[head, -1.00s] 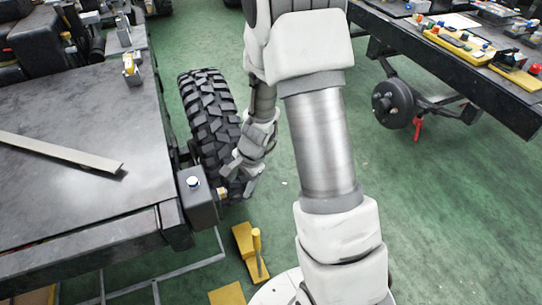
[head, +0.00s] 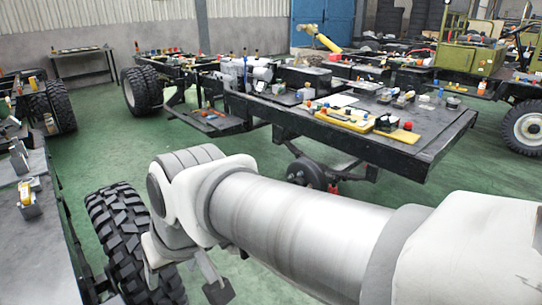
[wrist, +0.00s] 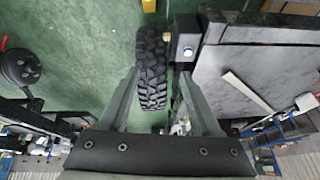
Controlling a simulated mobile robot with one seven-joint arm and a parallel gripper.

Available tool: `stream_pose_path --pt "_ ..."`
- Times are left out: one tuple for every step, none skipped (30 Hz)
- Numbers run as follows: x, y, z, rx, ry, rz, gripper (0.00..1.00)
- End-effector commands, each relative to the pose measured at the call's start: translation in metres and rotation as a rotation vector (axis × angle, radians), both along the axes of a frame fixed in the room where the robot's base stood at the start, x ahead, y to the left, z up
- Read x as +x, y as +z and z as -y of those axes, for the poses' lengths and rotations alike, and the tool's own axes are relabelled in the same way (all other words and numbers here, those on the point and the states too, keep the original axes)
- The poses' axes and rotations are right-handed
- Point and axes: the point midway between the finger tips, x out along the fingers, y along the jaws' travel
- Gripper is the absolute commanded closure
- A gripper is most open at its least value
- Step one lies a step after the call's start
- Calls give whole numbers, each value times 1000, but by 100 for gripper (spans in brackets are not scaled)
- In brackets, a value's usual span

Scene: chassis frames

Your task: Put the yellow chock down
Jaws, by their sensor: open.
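The yellow chock is outside the head view now. In the wrist view a small yellow piece (wrist: 149,5) is cut off by the top edge, near the tyre's end; it may be the chock, but too little shows to be sure. My gripper (wrist: 158,88) is open, with its two grey fingers spread and nothing between them. It hangs above the black knobbly tyre (wrist: 152,65), apart from the yellow piece. In the head view my gripper (head: 182,278) is at lower left, beside the tyre (head: 118,228), partly hidden by my arm.
A dark bench (wrist: 265,75) with a metal strip (wrist: 247,92) flanks the tyre. In the head view a long black chassis table (head: 440,140) with yellow tools stands behind my arm. Green floor (head: 110,140) between them is open. Another yellow object (wrist: 300,8) sits at the wrist view's top right.

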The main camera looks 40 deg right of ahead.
Motion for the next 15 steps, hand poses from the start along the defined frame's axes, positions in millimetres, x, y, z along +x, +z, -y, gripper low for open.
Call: stream_pose_path --pt "-8 4 3 -29 18 18 35" --pt "-13 6 5 -45 28 24 35" --pt "-18 8 8 -63 37 33 35" --pt "-21 10 9 -75 43 37 35" --pt "-23 11 11 -84 47 41 35" --pt "-26 11 12 -94 52 44 35" --pt "-27 12 13 -100 56 46 35" --pt "-28 12 14 -105 58 48 35" --pt "-29 12 14 -108 60 48 35" --pt "-30 12 14 -109 60 48 35" --pt "-30 12 14 -109 61 48 35" --pt "-30 12 14 -109 61 48 35" --pt "-30 12 14 -109 60 48 35" --pt "-29 12 14 -108 61 48 35" --pt "-29 12 14 -108 61 48 35"
